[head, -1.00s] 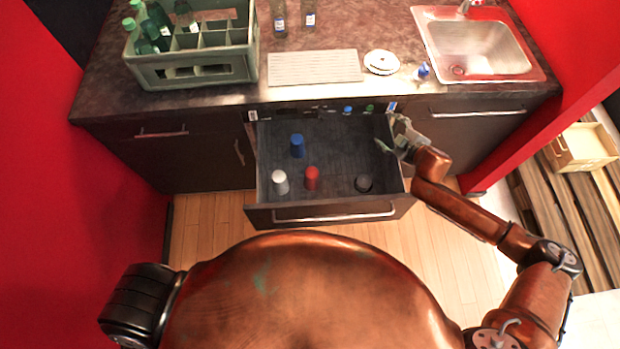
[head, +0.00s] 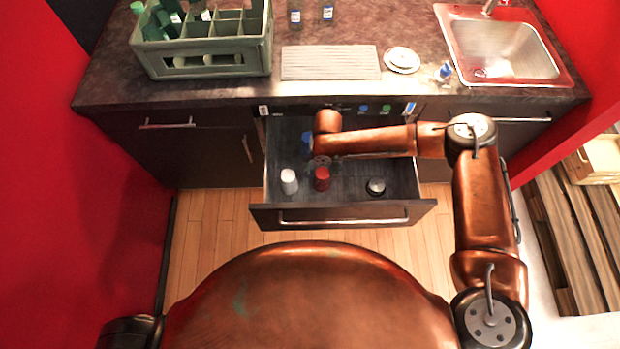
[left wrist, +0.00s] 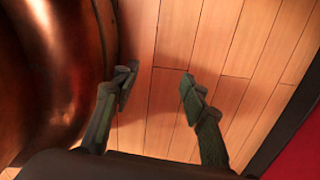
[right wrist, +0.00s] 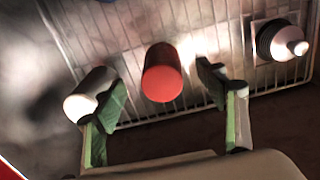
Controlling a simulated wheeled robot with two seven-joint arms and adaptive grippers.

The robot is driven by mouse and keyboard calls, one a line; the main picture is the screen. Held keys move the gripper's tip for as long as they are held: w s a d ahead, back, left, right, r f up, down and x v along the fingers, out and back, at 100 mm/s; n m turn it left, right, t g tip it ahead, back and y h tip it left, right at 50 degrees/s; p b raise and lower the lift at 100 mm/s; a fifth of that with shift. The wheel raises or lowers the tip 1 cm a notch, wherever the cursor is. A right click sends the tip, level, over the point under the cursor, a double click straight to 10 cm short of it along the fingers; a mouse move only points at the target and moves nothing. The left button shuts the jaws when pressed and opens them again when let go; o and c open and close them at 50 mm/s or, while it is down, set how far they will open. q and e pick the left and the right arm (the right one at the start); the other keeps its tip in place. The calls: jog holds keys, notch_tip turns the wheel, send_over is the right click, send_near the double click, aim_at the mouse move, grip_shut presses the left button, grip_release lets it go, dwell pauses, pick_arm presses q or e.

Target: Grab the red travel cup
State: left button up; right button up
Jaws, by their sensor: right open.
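The red travel cup (head: 322,179) stands upright in the open drawer (head: 344,214), in its front left part. In the right wrist view the red cup (right wrist: 162,72) shows between and beyond the two fingers of my right gripper (right wrist: 162,92), which is open and empty. In the head view my right gripper (head: 321,160) is just behind the cup and mostly hidden by my arm. My left gripper (left wrist: 155,88) is open and empty above the wooden floor, away from the drawer.
A white cup (head: 289,181) stands close left of the red one, by a right finger in the wrist view. A blue cup (head: 307,145) is partly hidden behind my arm. A bottle crate (head: 205,66) is on the counter.

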aim_at(322, 172)
jog(key=shift+s+f+n, duration=0.2)
jog(key=shift+n, duration=0.1)
jog(key=shift+f, duration=0.35)
notch_tip(322, 172, down, 2)
jog(key=shift+f+b, duration=0.15)
jog(key=shift+b, duration=0.25)
jog(key=f, duration=0.2)
jog(key=f+b, duration=0.1)
jog(key=f, duration=0.1)
jog(key=shift+s+f, duration=0.2)
jog(key=shift+f, duration=0.1)
jog(key=shift+r, duration=0.1)
jog(key=shift+c, duration=0.9)
jog(key=c, duration=1.2)
jog(key=shift+o, duration=0.2)
